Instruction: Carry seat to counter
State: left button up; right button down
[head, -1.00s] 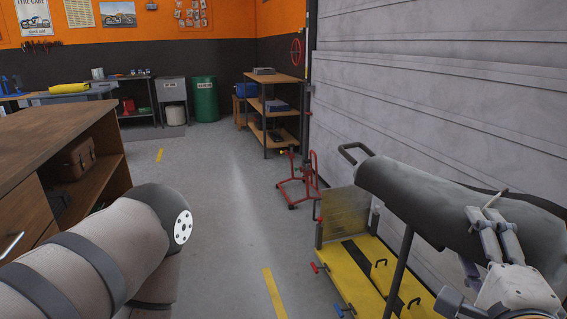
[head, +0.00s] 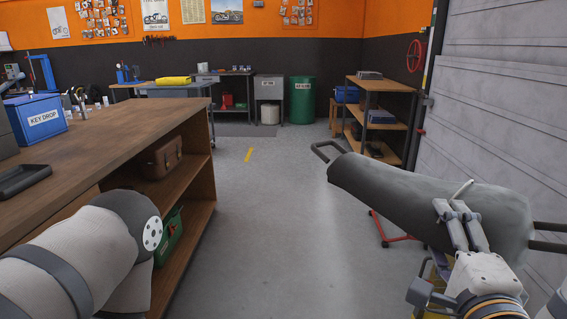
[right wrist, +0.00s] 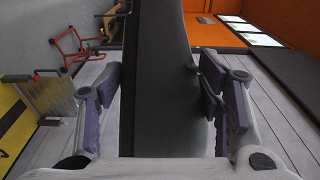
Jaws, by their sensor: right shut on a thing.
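The seat (head: 400,190) is a long dark grey motorcycle seat with a bar loop at its far end. My right gripper (head: 460,225) is shut on it near its right end and holds it up in the air at the right of the head view. In the right wrist view the seat (right wrist: 160,80) runs between the two fingers of my right gripper (right wrist: 165,100). The counter (head: 95,140) is a brown wooden one at the left, with open shelves below. The seat is apart from it. My left arm is at the lower left, and its gripper is not in view.
On the counter are a blue key drop box (head: 36,118) and a black tray (head: 22,180). A brown case (head: 160,157) and a green box (head: 168,235) are on its shelves. A wooden rack (head: 382,110) stands beyond the seat. Clear floor (head: 265,200) lies between counter and seat.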

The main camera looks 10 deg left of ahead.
aim_at(123, 122)
jog(key=i+u, duration=0.15)
jog(key=i, duration=0.3)
jog(key=i+l+u, duration=0.15)
jog(key=i, duration=0.3)
jog(key=i+l+u, duration=0.2)
jog(key=i, duration=0.25)
jog(key=i+l+u, duration=0.15)
jog(key=i+u, duration=0.3)
jog(key=i+l+u, duration=0.2)
jog(key=u, duration=0.3)
jog(key=i+l+u, duration=0.25)
jog(key=l+u, duration=0.2)
jog(key=i+l+u, duration=0.15)
jog(key=l+u, duration=0.3)
jog(key=i+l+u, duration=0.1)
jog(key=l+u, duration=0.3)
jog(key=l, duration=0.25)
jog(key=l+u, duration=0.4)
jog(key=l, duration=0.3)
